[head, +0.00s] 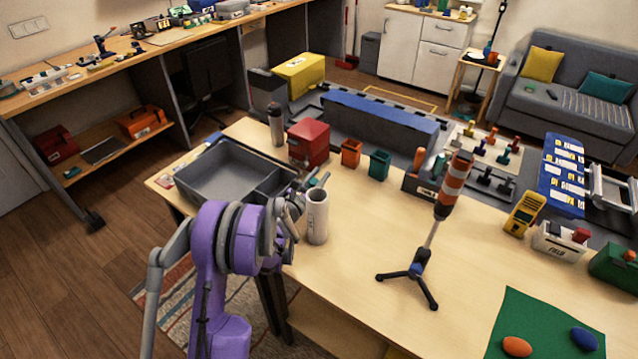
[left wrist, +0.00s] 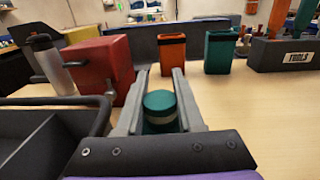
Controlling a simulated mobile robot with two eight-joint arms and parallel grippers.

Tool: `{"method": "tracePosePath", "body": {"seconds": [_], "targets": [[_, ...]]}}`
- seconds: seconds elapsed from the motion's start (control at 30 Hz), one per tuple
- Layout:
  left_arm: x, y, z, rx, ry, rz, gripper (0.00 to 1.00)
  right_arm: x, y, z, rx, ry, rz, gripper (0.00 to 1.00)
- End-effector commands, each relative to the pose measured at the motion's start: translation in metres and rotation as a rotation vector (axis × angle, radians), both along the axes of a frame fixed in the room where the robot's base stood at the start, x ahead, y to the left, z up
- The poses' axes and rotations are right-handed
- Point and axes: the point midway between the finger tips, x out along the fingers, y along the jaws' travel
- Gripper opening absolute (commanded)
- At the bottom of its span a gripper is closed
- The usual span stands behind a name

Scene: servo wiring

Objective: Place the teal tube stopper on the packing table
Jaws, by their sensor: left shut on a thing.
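The teal tube stopper (left wrist: 159,103) is between the two fingers of my left gripper (left wrist: 160,98) in the left wrist view. It has a teal top and a paler band below. My left gripper (head: 312,183) is shut on it, above the packing table (head: 375,225) and at the top of a white tube (head: 317,222) in the head view. The tube stands upright on the table. Whether the stopper is clear of the tube's mouth I cannot tell. My right gripper is not in view.
A grey divided tray (head: 215,185) lies left of the gripper. A tripod (head: 418,270) stands to the right. Table between tube and tripod is clear.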

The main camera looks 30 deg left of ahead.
Motion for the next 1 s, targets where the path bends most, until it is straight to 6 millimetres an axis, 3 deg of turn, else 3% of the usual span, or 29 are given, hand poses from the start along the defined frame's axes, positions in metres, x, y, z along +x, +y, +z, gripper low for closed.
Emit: {"method": "tracePosePath", "body": {"seconds": [0.17, 0.53, 0.57, 0.7, 1.0], "targets": [[0.000, 0.000, -0.025, 0.000, 0.000, 0.000, 0.00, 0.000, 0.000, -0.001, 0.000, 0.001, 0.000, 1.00], [0.000, 0.000, -0.031, 0.000, 0.001, 0.000, 0.00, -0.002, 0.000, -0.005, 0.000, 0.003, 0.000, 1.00], [0.000, 0.000, -0.030, 0.000, 0.000, 0.000, 0.40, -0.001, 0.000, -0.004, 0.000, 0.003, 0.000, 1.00], [0.000, 0.000, -0.029, 0.000, 0.000, 0.000, 0.65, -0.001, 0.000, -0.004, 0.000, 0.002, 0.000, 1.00], [0.000, 0.000, -0.028, 0.000, 0.000, 0.000, 0.66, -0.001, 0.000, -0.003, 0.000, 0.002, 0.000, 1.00]]}}
